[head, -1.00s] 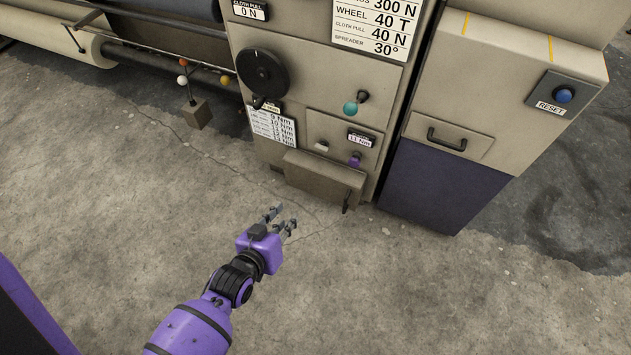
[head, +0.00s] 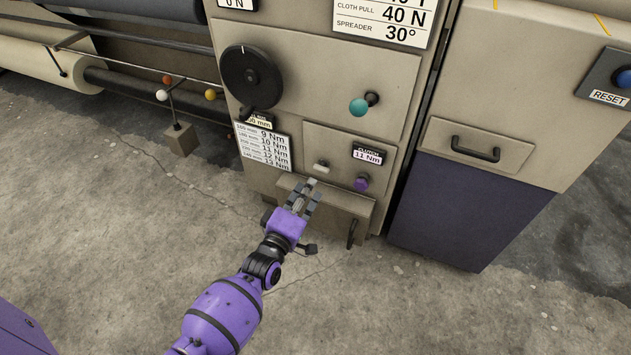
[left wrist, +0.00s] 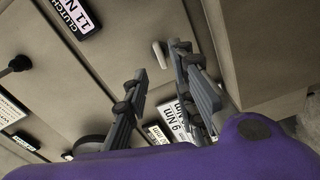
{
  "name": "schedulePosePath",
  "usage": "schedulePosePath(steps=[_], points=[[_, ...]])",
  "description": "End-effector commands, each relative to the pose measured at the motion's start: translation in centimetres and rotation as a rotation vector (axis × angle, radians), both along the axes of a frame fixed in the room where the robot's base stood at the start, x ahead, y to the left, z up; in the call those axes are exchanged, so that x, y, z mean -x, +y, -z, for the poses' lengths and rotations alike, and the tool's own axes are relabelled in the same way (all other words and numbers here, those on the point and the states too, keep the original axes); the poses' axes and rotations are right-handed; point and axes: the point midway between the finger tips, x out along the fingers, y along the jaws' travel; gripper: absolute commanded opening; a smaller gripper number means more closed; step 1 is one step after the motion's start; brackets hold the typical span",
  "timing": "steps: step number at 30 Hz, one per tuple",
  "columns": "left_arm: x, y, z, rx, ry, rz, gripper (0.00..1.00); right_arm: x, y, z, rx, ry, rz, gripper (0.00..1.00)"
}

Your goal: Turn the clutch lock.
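A small pale lever (head: 321,166), which looks like the clutch lock, sticks out of the lower machine panel, left of the CLUTCH 11 Nm display (head: 368,155). It also shows in the left wrist view as a pale bar (left wrist: 159,54), just past the fingertips and nearer the right one. A purple knob (head: 361,183) sits below the display. My left gripper (head: 307,190) is just below and left of the lever in the head view. Its fingers (left wrist: 157,70) are apart with nothing between them. I cannot tell whether a finger touches the lever. My right gripper is not in view.
A box-like ledge (head: 340,207) juts out below the panel, close to my gripper. A black handwheel (head: 250,78) and a teal knob (head: 358,107) sit higher up. A torque chart (head: 264,147) is at the left. The floor in front is clear.

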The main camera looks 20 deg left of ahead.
Motion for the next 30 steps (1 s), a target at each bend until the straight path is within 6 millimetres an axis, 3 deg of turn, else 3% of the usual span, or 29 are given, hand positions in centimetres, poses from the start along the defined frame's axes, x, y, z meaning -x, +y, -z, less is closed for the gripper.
schedulePosePath(steps=[16,28,30], points=[[-6.7,-0.3,0.3,-0.002,0.0,0.001,0.24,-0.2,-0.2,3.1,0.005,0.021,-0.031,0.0],[-6.6,-0.3,0.1,-0.002,0.002,0.0,0.24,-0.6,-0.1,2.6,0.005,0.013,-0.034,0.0],[-6.6,-0.3,0.1,-0.002,0.002,0.0,0.18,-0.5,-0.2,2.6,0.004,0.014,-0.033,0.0]])
